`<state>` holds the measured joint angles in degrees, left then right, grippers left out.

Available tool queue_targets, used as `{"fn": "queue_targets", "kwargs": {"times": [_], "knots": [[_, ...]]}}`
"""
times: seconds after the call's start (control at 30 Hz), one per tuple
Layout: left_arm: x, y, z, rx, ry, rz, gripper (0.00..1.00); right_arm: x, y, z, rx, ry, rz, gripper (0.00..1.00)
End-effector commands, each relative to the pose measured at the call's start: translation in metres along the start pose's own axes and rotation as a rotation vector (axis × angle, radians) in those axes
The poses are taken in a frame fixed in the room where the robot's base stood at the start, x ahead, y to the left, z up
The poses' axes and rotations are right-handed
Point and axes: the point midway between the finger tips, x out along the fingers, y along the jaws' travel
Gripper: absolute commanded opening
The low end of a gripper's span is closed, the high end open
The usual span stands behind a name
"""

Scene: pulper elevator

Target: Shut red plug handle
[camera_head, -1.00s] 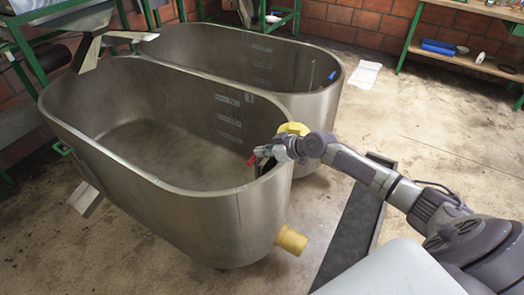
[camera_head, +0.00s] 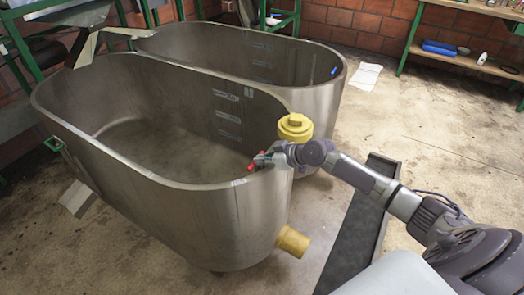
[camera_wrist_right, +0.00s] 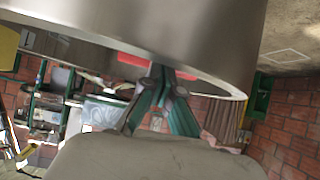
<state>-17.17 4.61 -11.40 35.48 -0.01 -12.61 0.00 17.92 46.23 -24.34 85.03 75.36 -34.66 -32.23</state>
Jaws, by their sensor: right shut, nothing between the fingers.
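The red plug handle (camera_head: 252,166) shows as a small red piece at the right inner rim of the near metal tub (camera_head: 170,205). In the right wrist view a red part (camera_wrist_right: 132,62) lies beside and partly behind my fingers, below the tub's rim. My right gripper (camera_head: 264,159) is at the tub's right rim, right beside the red piece. Its fingers, also in the right wrist view (camera_wrist_right: 165,72), are shut with nothing held. I cannot tell whether they touch the red part. Most of the handle is hidden. My left gripper is not in view.
A yellow cap (camera_head: 295,127) sits just behind my right gripper, and a yellow outlet pipe (camera_head: 292,241) sticks out of the near tub low down. A second metal tub (camera_head: 315,103) stands behind. A dark strip (camera_head: 352,235) lies right of the tubs.

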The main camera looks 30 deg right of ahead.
Motion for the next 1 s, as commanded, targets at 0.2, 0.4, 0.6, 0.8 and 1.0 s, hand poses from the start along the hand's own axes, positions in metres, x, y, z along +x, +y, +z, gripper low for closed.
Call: {"fn": "queue_targets", "kwargs": {"times": [0.2, 0.4, 0.6, 0.8, 1.0], "knots": [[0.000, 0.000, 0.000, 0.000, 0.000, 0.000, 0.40, 0.000, 0.000, -0.001, -0.001, 0.003, 0.001, 0.00], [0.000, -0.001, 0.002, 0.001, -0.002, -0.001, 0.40, -0.003, 0.001, -0.001, -0.001, 0.002, 0.002, 0.00], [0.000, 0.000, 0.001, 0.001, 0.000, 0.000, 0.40, -0.029, 0.001, 0.000, -0.004, 0.000, 0.002, 0.00], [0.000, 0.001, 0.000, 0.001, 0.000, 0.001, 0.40, -0.075, 0.001, 0.002, -0.004, -0.004, 0.003, 0.00], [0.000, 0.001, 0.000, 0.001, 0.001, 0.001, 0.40, -0.106, 0.001, 0.002, -0.001, -0.002, 0.002, 0.00]]}}
